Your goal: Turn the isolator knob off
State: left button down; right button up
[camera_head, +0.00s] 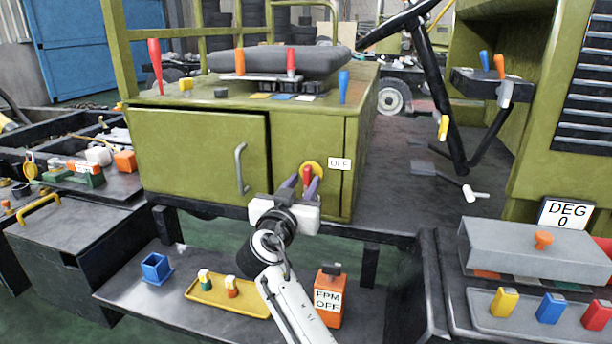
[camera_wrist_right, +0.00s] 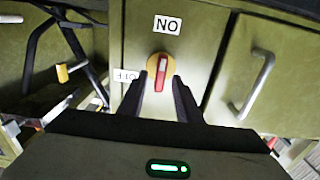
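The isolator knob (camera_head: 307,171) is a red handle on a yellow disc, on the front of the green box. It also shows in the right wrist view (camera_wrist_right: 161,72), with its handle near vertical, slightly tilted. An OFF label (camera_head: 339,163) is beside the knob. In the wrist view, which is upside down, the ON label (camera_wrist_right: 167,25) is in line with the handle. My right gripper (camera_head: 302,182) is open in front of the knob. Its two fingers (camera_wrist_right: 159,84) stand either side of the handle, with gaps showing. Contact is not visible. My left gripper is out of view.
A cabinet door with a grey handle (camera_head: 241,169) is left of the knob. Below is a dark shelf with a blue holder (camera_head: 156,268), a yellow tray (camera_head: 207,291) and an orange FPM OFF block (camera_head: 329,298). Levers stand on the box top. A steering column (camera_head: 437,85) is right.

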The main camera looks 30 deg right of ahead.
aim_at(306, 179)
jog(key=x, duration=0.2)
jog(key=shift+w+d, duration=0.2)
jog(key=shift+d, duration=0.1)
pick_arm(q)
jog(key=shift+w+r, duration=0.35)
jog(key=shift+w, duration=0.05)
pick_arm(e)
jog(key=shift+w+d, duration=0.45)
grip_shut()
